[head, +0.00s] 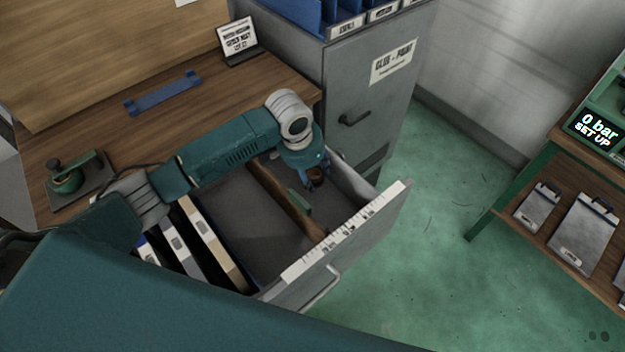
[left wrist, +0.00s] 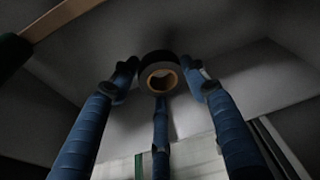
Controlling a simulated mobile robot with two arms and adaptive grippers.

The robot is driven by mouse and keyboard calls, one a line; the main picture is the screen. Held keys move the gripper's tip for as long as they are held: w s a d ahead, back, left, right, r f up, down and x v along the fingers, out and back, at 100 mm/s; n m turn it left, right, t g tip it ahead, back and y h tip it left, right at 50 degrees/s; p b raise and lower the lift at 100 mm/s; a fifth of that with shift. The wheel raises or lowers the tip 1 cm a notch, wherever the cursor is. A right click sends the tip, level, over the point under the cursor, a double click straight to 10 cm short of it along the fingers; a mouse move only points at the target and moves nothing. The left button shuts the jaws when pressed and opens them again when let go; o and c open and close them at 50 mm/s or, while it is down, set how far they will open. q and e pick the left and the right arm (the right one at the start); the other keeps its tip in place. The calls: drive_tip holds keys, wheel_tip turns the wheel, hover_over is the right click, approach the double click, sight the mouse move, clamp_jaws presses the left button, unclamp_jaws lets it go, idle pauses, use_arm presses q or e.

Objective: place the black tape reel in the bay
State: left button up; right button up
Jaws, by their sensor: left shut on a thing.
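The black tape reel (left wrist: 159,73) has a tan core and shows in the left wrist view, held between the blue fingers of my left gripper (left wrist: 160,85). In the head view the left gripper (head: 315,180) points down into the right part of an open drawer, and the reel (head: 316,174) is partly hidden by the fingers. The drawer (head: 240,240) is grey inside, with a brown divider (head: 283,200) along it that carries a green piece. The reel is on the right side of this divider. I cannot tell whether it touches the drawer floor. My right gripper is not in view.
Upright binders (head: 205,245) fill the drawer's left part. A grey cabinet (head: 365,95) stands behind the drawer. A wooden desk (head: 100,130) bears a blue bar and a green tool. A green-framed shelf (head: 510,190) stands right, beyond clear green floor.

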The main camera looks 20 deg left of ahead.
sight(313, 181)
use_arm(q)
drive_tip(key=shift+f, duration=1.8)
drive_tip(key=o, duration=0.8)
drive_tip(key=shift+f, duration=0.1)
drive_tip(key=v, duration=1.2)
drive_tip(key=shift+p, duration=0.35)
drive_tip(key=shift+w+r, duration=0.1)
drive_tip(key=shift+r, duration=0.1)
